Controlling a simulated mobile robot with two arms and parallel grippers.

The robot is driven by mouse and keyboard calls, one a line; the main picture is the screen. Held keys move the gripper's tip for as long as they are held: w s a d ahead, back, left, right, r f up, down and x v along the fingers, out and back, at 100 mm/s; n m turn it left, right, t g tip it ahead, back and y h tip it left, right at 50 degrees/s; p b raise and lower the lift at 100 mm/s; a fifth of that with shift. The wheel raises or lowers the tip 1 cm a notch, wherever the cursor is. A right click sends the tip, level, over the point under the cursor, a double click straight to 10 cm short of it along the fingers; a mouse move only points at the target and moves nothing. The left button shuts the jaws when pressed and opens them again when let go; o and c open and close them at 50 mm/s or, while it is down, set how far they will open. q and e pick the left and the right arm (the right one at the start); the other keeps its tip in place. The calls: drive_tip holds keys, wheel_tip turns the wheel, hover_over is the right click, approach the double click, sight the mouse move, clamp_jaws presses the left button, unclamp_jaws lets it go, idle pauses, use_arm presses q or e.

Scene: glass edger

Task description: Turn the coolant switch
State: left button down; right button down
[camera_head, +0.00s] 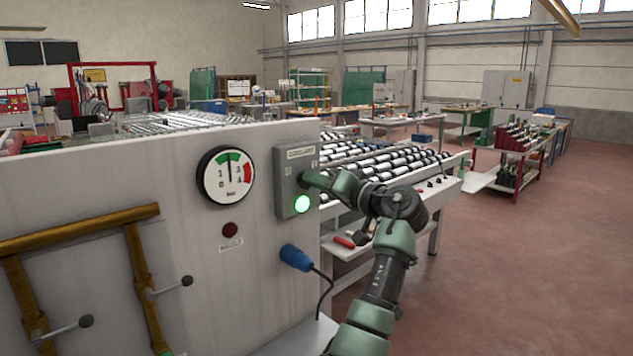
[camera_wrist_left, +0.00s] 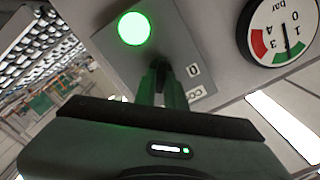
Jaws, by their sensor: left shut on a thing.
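The grey coolant switch box (camera_head: 294,203) is mounted on the right end of the pale machine panel, with a "COOLANT" label at its top. A green lamp (camera_head: 302,204) glows on its lower part; it also shows lit in the left wrist view (camera_wrist_left: 135,28). My left gripper (camera_head: 306,179) is at the box face, above the lamp. In the left wrist view its fingers (camera_wrist_left: 163,80) are closed together on the switch knob (camera_wrist_left: 160,64), which they mostly hide. A "0" mark shows beside the fingers. The knob's exact angle cannot be told. My right gripper is not in view.
A pressure gauge (camera_head: 226,175), a dark red lamp (camera_head: 230,230) and a blue plug (camera_head: 297,257) with a cable sit on the panel near the box. Brass pipes (camera_head: 80,228) with levers are at left.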

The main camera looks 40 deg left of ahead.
use_arm(q)
drive_tip(key=c, duration=1.7)
unclamp_jaws()
drive_tip(key=shift+r, duration=0.25)
drive_tip(key=shift+o, duration=1.1)
drive_tip(key=shift+a+f, duration=0.1)
drive_tip(key=shift+f, duration=0.05)
drive_tip(key=d+b, duration=0.3)
drive_tip(key=d, duration=0.4)
drive_tip(key=shift+s+d, duration=0.3)
drive_tip(key=shift+d, duration=0.1)
